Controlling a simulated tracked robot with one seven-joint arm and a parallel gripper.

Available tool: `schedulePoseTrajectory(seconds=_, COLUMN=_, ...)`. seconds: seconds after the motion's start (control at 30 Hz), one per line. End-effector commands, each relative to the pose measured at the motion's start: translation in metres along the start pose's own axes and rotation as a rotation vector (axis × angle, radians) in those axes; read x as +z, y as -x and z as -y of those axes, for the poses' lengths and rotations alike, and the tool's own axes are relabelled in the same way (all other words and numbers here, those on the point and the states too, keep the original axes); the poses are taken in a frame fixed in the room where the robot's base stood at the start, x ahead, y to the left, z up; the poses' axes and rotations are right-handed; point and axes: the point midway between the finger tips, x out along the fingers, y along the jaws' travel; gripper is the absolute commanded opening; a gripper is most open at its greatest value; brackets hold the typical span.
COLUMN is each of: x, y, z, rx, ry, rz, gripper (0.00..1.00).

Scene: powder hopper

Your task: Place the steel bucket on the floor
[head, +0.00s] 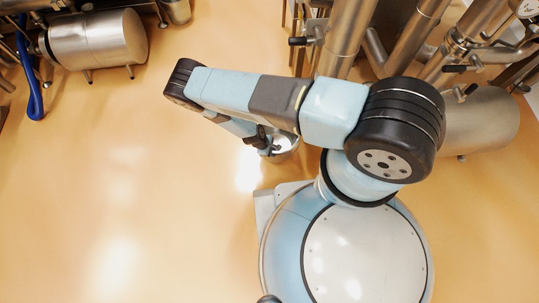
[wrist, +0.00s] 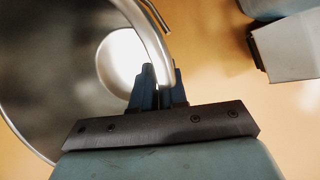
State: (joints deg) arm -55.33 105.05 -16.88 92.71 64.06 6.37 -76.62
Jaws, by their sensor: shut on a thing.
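The steel bucket (wrist: 30,75) fills the left of the wrist view, its round rim and part of its inside showing. My gripper (wrist: 158,85) is shut on the bucket's rim, with one blue finger inside and one outside. In the head view the bucket (head: 286,144) shows only in part, below my arm and beside my base. My gripper (head: 264,140) is partly hidden there by my own arm. I cannot tell from these views whether the bucket's bottom touches the floor.
The orange floor (head: 130,190) is clear over the left and middle. A steel tank (head: 98,40) with a blue hose (head: 33,95) stands at the upper left. Steel pipes (head: 345,40) and another tank (head: 482,120) stand at the upper right, close to my arm.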

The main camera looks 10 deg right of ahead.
Motion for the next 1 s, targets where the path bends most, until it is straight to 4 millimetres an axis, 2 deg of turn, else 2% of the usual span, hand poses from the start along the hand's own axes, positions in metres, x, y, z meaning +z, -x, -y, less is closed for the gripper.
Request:
schedulePoseTrajectory(seconds=0.2, x=-0.008, y=-0.022, z=0.002, rx=0.004, ry=0.003, rz=0.001, gripper=0.0)
schedulePoseTrajectory(seconds=0.33, x=-0.012, y=-0.029, z=0.003, rx=0.004, ry=0.003, rz=0.0, gripper=0.0)
schedulePoseTrajectory(seconds=0.77, x=-0.014, y=-0.032, z=0.004, rx=0.003, ry=0.003, rz=-0.001, gripper=0.0)
schedulePoseTrajectory(seconds=0.8, x=-0.014, y=-0.032, z=0.004, rx=0.001, ry=0.004, rz=-0.001, gripper=0.17)
schedulePoseTrajectory(seconds=1.0, x=-0.014, y=-0.032, z=0.004, rx=0.001, ry=0.004, rz=-0.001, gripper=0.36)
